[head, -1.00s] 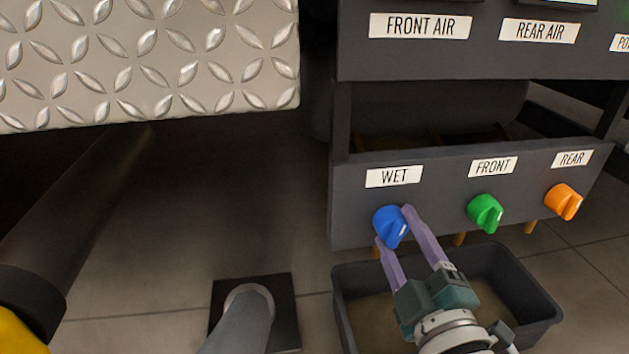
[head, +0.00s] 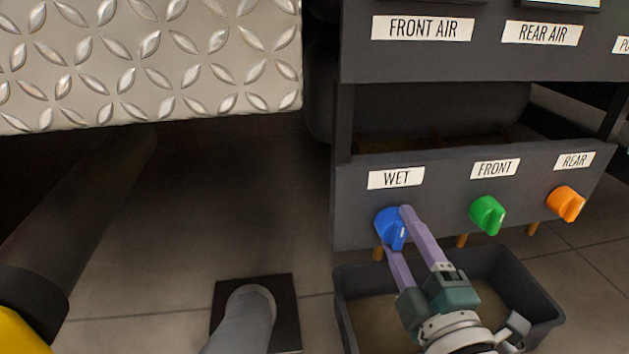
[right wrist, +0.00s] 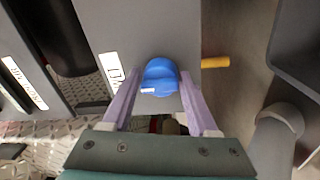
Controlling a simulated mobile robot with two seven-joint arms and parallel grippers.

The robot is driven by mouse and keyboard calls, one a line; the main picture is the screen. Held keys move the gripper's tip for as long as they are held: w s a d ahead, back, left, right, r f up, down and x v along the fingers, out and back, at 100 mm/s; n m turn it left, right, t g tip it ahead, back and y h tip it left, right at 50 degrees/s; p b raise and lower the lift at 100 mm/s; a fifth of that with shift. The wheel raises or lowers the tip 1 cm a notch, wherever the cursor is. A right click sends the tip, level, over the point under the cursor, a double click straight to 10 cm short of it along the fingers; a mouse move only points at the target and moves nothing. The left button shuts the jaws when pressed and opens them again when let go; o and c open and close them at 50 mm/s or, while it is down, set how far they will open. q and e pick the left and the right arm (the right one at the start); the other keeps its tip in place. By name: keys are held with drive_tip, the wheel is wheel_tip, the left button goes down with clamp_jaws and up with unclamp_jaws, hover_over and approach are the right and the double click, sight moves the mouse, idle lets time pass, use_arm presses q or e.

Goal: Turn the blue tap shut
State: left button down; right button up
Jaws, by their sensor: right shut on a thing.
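The blue tap (head: 389,226) is a round knob with a raised grip and a white mark, on a dark panel below the WET label (head: 396,178). My right gripper (head: 397,231) reaches up to it from the lower right and is shut on it, one lilac finger on each side. In the right wrist view the blue tap (right wrist: 160,77) sits between the two fingers of the gripper (right wrist: 158,84), its white mark showing. Part of the tap's lower right side is hidden by the fingers. My left gripper is not in view.
A green tap (head: 486,215) and an orange tap (head: 566,204) sit to the right on the same panel. A dark open tray (head: 545,300) lies on the floor below. A diamond-plate step (head: 150,60) juts in at the upper left. A grey post (head: 243,320) stands left of the tray.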

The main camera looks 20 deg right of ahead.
drive_tip(key=o, duration=1.3)
drive_tip(key=shift+f, duration=0.2)
drive_tip(key=shift+s, duration=0.1)
drive_tip(key=shift+r, duration=0.1)
drive_tip(key=shift+s+a, duration=0.1)
drive_tip(key=shift+s, duration=0.2)
drive_tip(key=p+v, duration=0.2)
drive_tip(key=v, duration=0.7)
drive_tip(key=shift+s+p, duration=0.2)
drive_tip(key=shift+p, duration=0.1)
